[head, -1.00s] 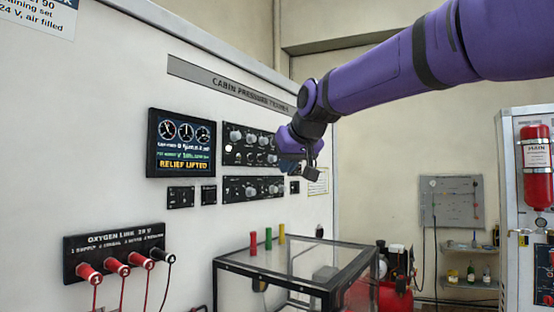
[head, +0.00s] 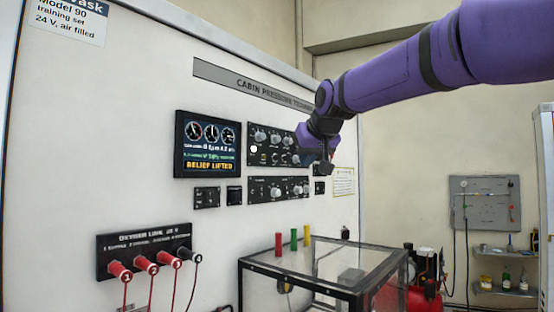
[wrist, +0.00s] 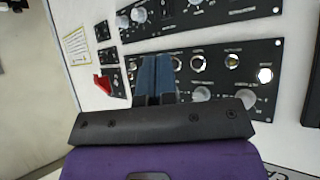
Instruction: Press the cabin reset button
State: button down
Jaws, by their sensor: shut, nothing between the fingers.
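The cabin pressure trainer (head: 300,220) is a white upright panel. Its upper black control strip (head: 268,138) has knobs, and a lower strip (head: 262,189) has more knobs and small controls. In the wrist view a strip (wrist: 210,78) shows a row of round controls, one brightly lit (wrist: 264,75). No label there is legible, so I cannot tell which control is cabin reset. My gripper (head: 327,168) is in front of the upper strip's right end, hiding part of it. In the wrist view my shut, empty fingers (wrist: 156,75) overlap the strip; contact cannot be judged.
A display (head: 207,144) reads RELIEF LIFTED. A red switch (wrist: 103,84) sits on a small black plate beside the strip. A glass-topped table (head: 335,262) stands below, with coloured posts. Oxygen link plugs (head: 146,262) with cables are at lower left.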

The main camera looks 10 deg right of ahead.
jog(key=shift+w+a, duration=0.9)
jog(key=shift+w, duration=0.3)
jog(key=shift+w+a, duration=0.85)
jog(key=shift+w, duration=0.3)
jog(key=shift+w, duration=0.15)
jog(key=shift+w+a, duration=0.2)
jog(key=shift+w, duration=0.05)
jog(key=shift+w+a, duration=0.3)
dwell(1.2)
jog(key=shift+s+d, duration=0.5)
jog(key=shift+s, duration=0.15)
dwell(0.4)
jog(key=s+d, duration=0.1)
jog(key=s, duration=0.1)
jog(key=s+d, duration=0.2)
dwell(0.4)
